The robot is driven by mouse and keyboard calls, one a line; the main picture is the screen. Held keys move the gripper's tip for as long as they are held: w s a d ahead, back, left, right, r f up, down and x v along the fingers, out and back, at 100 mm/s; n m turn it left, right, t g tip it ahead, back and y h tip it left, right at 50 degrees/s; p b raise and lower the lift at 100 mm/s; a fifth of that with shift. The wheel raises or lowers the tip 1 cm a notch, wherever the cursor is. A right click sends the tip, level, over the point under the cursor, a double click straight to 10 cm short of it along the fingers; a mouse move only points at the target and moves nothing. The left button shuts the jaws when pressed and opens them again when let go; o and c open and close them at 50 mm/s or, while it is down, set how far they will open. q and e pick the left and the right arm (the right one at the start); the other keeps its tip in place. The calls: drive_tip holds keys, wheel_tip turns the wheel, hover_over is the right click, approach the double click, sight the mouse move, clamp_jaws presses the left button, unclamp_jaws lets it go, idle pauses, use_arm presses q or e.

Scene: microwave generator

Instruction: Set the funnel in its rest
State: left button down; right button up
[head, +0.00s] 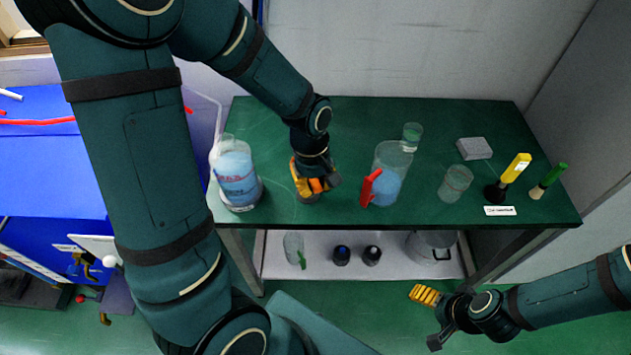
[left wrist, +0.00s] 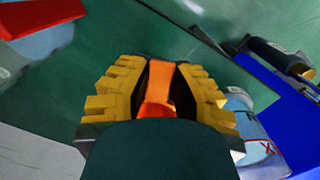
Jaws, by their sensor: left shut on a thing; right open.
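My left gripper (head: 315,185) is over the left-middle of the green bench, between two vessels of blue liquid. It is shut on an orange thing (left wrist: 160,90), which shows between the yellow finger pads in the left wrist view. Its full shape is hidden, so I cannot tell for sure that it is the funnel. A black base with a yellow piece standing in it (head: 514,169) is at the bench's right, behind a white label (head: 500,211); I cannot tell whether it is the rest. My right gripper (head: 430,318) is open and empty, low in front of the bench.
On the green bench (head: 330,112) stand a left blue-liquid vessel (head: 237,178), another with a red part (head: 388,180), a clear beaker (head: 455,184), a small glass (head: 411,136), a grey block (head: 474,148) and a green-topped piece (head: 550,177). A lower shelf (head: 325,267) holds bottles.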

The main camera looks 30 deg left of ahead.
use_arm(q)
drive_tip(key=shift+f, duration=1.5)
drive_tip(key=c, duration=0.8)
unclamp_jaws()
drive_tip(key=shift+c, duration=0.2)
drive_tip(key=r, duration=0.4)
drive_tip(key=a+r, duration=0.1)
drive_tip(key=r, duration=0.7)
drive_tip(key=shift+w+a, duration=0.15)
